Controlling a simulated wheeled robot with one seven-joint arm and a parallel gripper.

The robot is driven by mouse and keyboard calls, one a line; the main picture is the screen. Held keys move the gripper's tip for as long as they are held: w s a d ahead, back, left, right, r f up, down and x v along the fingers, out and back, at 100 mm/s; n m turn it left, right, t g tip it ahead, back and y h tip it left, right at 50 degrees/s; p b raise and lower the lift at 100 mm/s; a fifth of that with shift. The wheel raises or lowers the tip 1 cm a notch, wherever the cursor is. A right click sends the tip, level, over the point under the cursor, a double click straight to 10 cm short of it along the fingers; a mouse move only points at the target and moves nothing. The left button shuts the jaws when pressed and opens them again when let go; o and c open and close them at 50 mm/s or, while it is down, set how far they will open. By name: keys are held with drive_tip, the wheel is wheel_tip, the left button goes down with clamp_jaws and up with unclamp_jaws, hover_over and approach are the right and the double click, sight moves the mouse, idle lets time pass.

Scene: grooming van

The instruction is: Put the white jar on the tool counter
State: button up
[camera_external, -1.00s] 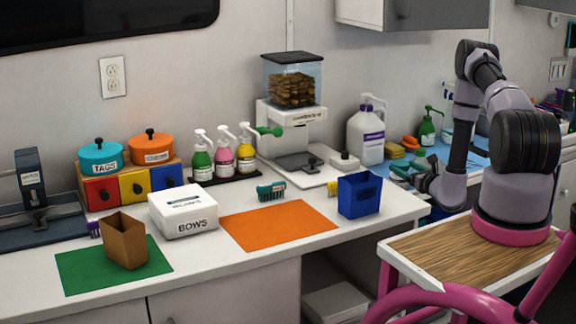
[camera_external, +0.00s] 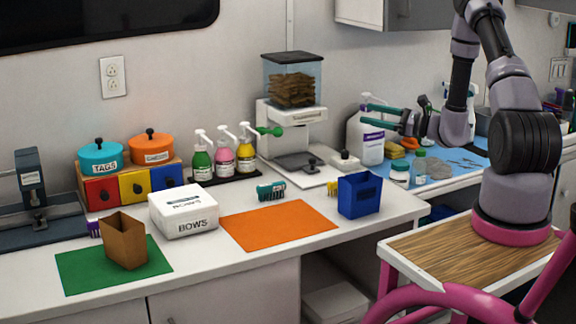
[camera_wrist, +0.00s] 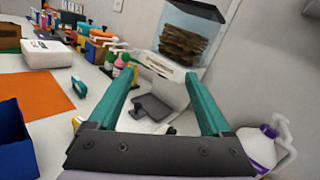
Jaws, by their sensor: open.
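A small white jar (camera_external: 399,174) with a teal-and-white label stands upright at the near left part of the right-hand counter, by the blue mat (camera_external: 440,174). I take this counter (camera_external: 425,189), with grooming tools lying on its mat, to be the tool counter. My gripper (camera_external: 364,121) is above and to the left of the jar, apart from it, pointing left in front of the big white pump bottle. In the wrist view my gripper (camera_wrist: 160,67) has its teal fingers spread, with nothing between them. The jar is not in the wrist view.
The big pump bottle (camera_external: 372,145) is behind. A blue bin (camera_external: 359,196) and the food dispenser (camera_external: 291,115) stand on the left counter. The orange mat (camera_external: 277,224) is bare.

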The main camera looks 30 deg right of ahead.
drive_tip(key=s+a+r+n+g, duration=1.3)
drive_tip(key=s+a+r+n, duration=0.15)
drive_tip(key=s, duration=0.35)
drive_tip(key=s+d+r+n+t+h, duration=0.5)
drive_tip(key=s+r+h, duration=0.4)
drive_tip(key=s, duration=0.3)
drive_tip(key=shift+s+d+r+n+t+h, duration=0.2)
drive_tip(key=shift+s+d+n+t+h, duration=0.1)
drive_tip(key=shift+d+n+h, duration=0.4)
